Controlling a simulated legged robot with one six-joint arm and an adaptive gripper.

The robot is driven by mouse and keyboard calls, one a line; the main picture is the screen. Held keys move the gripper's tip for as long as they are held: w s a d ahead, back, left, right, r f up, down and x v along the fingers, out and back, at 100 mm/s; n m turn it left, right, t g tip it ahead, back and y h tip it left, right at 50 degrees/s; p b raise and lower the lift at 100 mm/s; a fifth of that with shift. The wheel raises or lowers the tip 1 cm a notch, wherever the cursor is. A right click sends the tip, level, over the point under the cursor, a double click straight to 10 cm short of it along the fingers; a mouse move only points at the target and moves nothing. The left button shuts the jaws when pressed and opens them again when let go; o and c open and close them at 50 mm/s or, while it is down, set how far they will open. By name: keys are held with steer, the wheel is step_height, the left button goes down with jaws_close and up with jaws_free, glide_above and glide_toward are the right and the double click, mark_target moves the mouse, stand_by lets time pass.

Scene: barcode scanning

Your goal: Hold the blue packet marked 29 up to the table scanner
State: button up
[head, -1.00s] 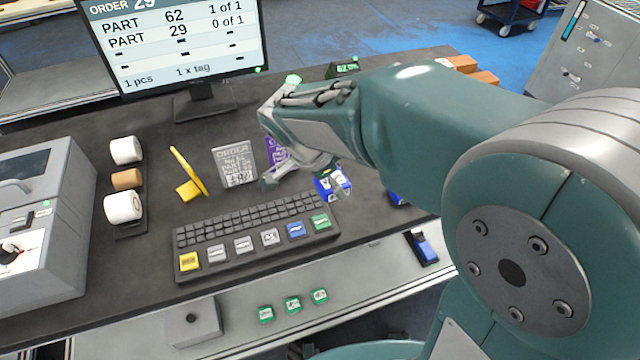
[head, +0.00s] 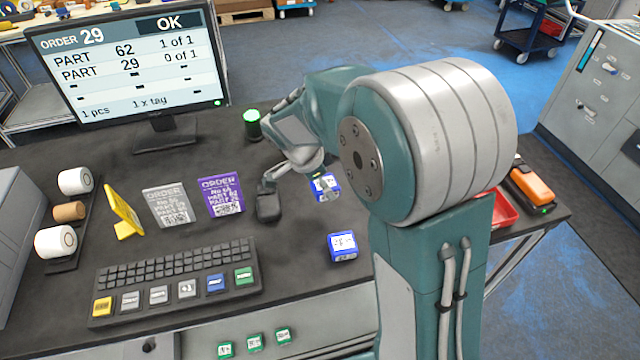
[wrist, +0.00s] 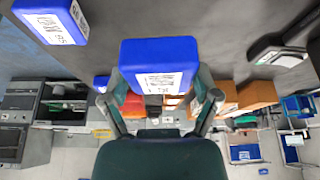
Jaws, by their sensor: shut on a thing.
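My gripper (head: 300,190) is above the table. In the wrist view its two fingers (wrist: 160,95) are shut on a blue packet (wrist: 160,65) with a white label. I cannot read the number. The packet also shows below the gripper in the head view (head: 324,184). A second blue packet (head: 342,246) lies on the table nearer the front, and one shows at the top left of the wrist view (wrist: 50,20). A dark device (head: 268,206), possibly the scanner, shows just left of the held packet; a dark, light-faced device stands apart at the right of the wrist view (wrist: 282,54).
A monitor (head: 130,65) reads OK, part 62 1 of 1, part 29 0 of 1. A green-topped cylinder (head: 252,124), order cards (head: 220,195), a yellow stand (head: 122,210) and a keyboard (head: 178,280) are left of my arm. A red tray (head: 503,210) is right.

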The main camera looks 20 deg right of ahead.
mark_target(317, 183)
steer(key=w+f, duration=0.3)
steer(key=shift+w+a+f, duration=0.25)
steer(key=shift+w+f, duration=0.1)
steer(key=shift+w, duration=0.05)
steer(key=shift+w+d+f, duration=0.15)
steer(key=shift+w+f, duration=0.45)
stand_by(0.9)
steer(key=shift+s+r+n+y, duration=0.3)
steer(key=shift+r+n, duration=0.4)
steer(key=shift+n, duration=0.3)
steer(key=shift+s+r+n+y, duration=0.15)
steer(key=shift+r+n, duration=0.2)
steer(key=shift+n, duration=0.25)
steer(key=shift+s+r+n+y, duration=0.15)
steer(key=shift+r+n, duration=0.2)
steer(key=shift+n, duration=0.25)
steer(key=r+n, duration=0.1)
steer(key=n, duration=0.1)
steer(key=s+r+n+g, duration=0.1)
steer(key=n, duration=0.2)
steer(key=shift+s+r, duration=0.1)
steer(key=shift+r, duration=0.25)
steer(key=shift+w+f, duration=2.45)
steer(key=shift+w, duration=0.05)
